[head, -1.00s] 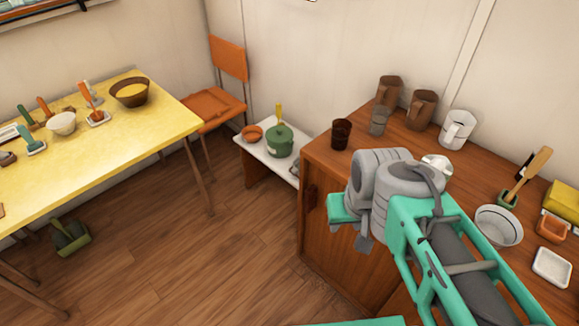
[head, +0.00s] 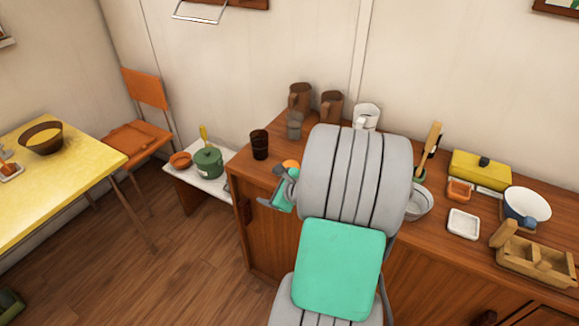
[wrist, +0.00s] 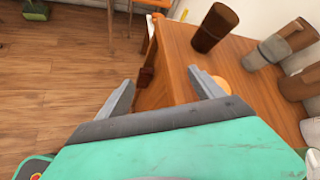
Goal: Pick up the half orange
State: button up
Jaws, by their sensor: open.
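The half orange (head: 291,164) is a small orange round shape on the wooden cabinet top, partly hidden by my gripper and arm in the head view. In the wrist view the half orange (wrist: 222,84) shows just right of the right finger, which covers part of it. My gripper (wrist: 160,76) is open, with nothing between its fingers. Its fingers point over the cabinet's left edge and the floor, with the half orange outside them. In the head view my gripper (head: 281,186) is small and partly hidden behind my arm.
A dark brown cup (head: 259,144) stands left of the half orange. Brown mugs (head: 330,106), a grey cup (head: 295,125) and a white mug (head: 366,117) stand behind. A bowl (head: 419,203) is to the right. A low white bench (head: 211,187) stands left of the cabinet.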

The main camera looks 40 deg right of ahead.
jog(key=s+d+m+h, duration=0.1)
jog(key=d+m, duration=0.2)
jog(key=s+d+m+t+h, duration=0.1)
jog(key=d+m, duration=0.2)
jog(key=s+d+m+h, duration=0.1)
jog(key=d+m, duration=0.2)
jog(key=shift+s+d+f+m+t+h, duration=0.25)
jog(key=shift+s+d+m+t+h, duration=0.05)
jog(key=shift+s+d+m+t, duration=0.1)
jog(key=x, duration=0.5)
jog(key=p+x, duration=0.1)
jog(key=x, duration=0.1)
jog(key=shift+w+r, duration=0.25)
jog(key=shift+w, duration=0.25)
jog(key=shift+s, duration=0.1)
jog(key=shift+c, duration=0.3)
jog(key=c, duration=1.2)
